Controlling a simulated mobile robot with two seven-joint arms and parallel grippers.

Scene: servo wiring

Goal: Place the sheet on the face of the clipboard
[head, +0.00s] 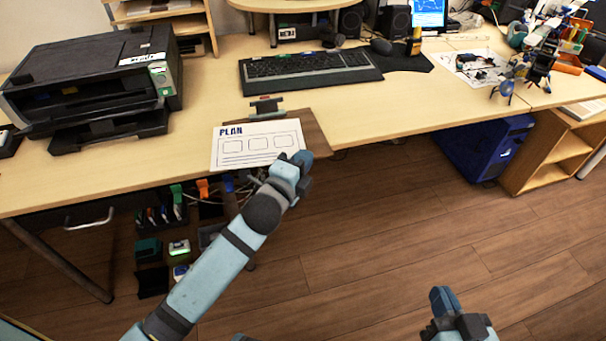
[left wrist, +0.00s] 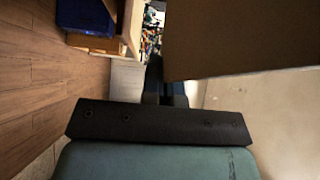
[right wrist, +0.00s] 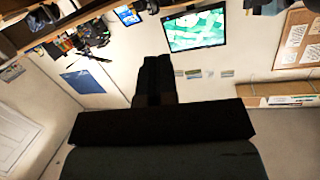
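The white sheet (head: 258,146), printed "PLAN" with several boxes, lies over the brown clipboard (head: 318,140) near the desk's front edge. The clipboard's right strip shows bare beside the sheet, and its clip (head: 266,110) shows behind the sheet's far edge. I cannot tell whether the sheet rests flat or is slightly raised. My left gripper (head: 302,162) is at the sheet's near right corner; its fingers hide what they touch. In the left wrist view the fingers (left wrist: 165,85) meet the edge of a brown surface. My right gripper (head: 443,300) is shut and empty, above the floor.
A printer (head: 95,80) stands left on the desk, a keyboard (head: 308,70) behind the clipboard. Open drawers or bins with cables are under the desk. A blue computer case (head: 480,148) and wooden shelf (head: 560,155) stand at right. The floor in between is clear.

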